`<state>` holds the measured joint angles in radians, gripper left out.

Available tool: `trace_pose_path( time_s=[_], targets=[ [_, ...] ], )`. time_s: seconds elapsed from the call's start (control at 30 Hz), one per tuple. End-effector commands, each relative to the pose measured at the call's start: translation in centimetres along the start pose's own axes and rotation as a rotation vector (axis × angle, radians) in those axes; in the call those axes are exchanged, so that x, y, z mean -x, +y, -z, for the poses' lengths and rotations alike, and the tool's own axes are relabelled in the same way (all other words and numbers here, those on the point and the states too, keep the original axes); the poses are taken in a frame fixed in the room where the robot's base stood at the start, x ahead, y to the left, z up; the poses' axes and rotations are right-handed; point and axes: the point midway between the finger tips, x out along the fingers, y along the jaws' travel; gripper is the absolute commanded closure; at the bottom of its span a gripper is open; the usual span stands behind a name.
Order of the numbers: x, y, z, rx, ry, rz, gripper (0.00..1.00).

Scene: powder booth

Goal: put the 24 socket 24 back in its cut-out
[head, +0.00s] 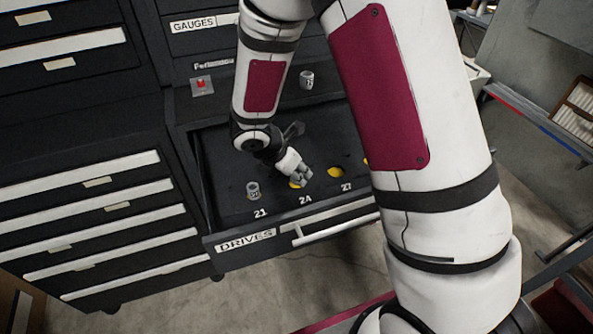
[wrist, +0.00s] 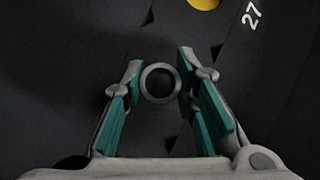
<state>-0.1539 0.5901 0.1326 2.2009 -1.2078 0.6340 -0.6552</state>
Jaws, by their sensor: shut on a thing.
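My gripper (head: 300,178) is inside the open drawer, just behind the label 24. In the wrist view it (wrist: 160,85) is shut on a grey ring-shaped socket (wrist: 160,69), seen end-on between the fingertips. Its marking is not readable; I take it as the 24 socket. In the head view my fingers largely hide it. A yellow sliver of the 24 cut-out (head: 294,185) shows beside my gripper. I cannot tell whether the socket is in the cut-out or above it.
A socket (head: 253,190) stands by label 21 in the drawer (head: 228,215). The yellow 27 cut-out (head: 337,172) is empty; it also shows in the wrist view (wrist: 204,3). Another socket (head: 307,80) and a box with a red button (head: 202,86) stand on the ledge behind.

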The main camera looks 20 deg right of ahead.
Motion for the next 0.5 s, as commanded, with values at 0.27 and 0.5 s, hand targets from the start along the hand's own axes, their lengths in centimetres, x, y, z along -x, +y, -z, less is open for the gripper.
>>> trace_pose_path(
  time_s=[0.27, 0.5],
  targets=[
    [-0.27, 0.05, 0.15, 0.001, 0.0, 0.0, 1.0],
    [-0.87, 0.02, 0.53, 0.002, 0.001, 0.0, 1.0]
  ],
)
